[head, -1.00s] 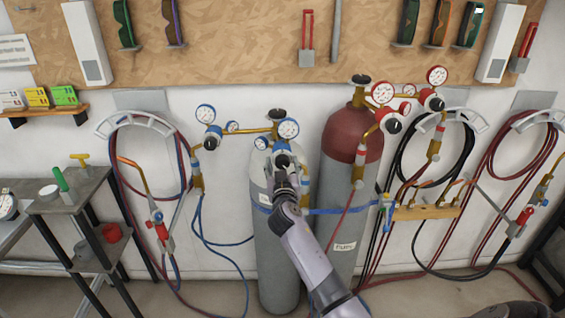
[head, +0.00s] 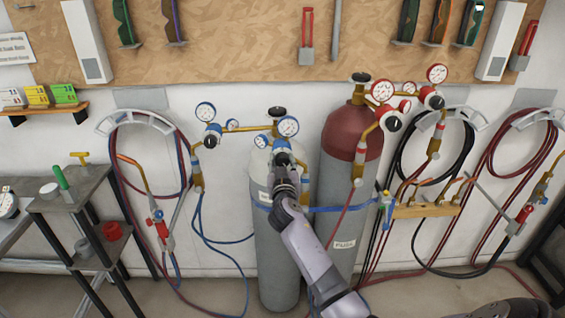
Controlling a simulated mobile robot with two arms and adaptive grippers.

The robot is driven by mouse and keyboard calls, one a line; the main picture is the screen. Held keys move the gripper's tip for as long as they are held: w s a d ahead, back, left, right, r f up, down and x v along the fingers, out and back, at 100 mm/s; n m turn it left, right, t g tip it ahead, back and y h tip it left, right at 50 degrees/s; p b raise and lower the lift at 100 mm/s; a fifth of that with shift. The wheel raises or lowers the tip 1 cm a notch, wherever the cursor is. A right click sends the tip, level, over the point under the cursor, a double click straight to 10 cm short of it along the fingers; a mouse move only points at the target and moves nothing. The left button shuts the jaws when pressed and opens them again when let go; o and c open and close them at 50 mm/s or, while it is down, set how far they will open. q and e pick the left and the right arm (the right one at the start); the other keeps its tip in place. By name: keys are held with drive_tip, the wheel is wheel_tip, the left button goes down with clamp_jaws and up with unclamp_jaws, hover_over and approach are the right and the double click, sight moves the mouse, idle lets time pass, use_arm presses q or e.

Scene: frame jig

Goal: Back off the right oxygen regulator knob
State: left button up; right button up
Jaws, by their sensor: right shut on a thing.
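The grey oxygen cylinder (head: 279,250) stands at the middle, with blue-marked regulators on a brass manifold at its top. The right oxygen regulator (head: 280,143) has a white gauge (head: 288,126) and a dark knob (head: 282,159) facing me. My right gripper (head: 283,166) reaches up from below and is shut on this knob. Its fingers hide the knob's lower part. The left oxygen regulator (head: 212,132), with its own gauge and dark knob, is apart from the gripper. My left gripper is not in view.
A red-topped fuel cylinder (head: 340,230) stands close at right, with red-marked regulators (head: 392,120). A blue strap (head: 340,209) crosses the cylinders. Hoses hang on wall hooks on both sides. A grey shelf cart (head: 70,197) stands at left.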

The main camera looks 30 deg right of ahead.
drive_tip(key=shift+c, duration=0.9)
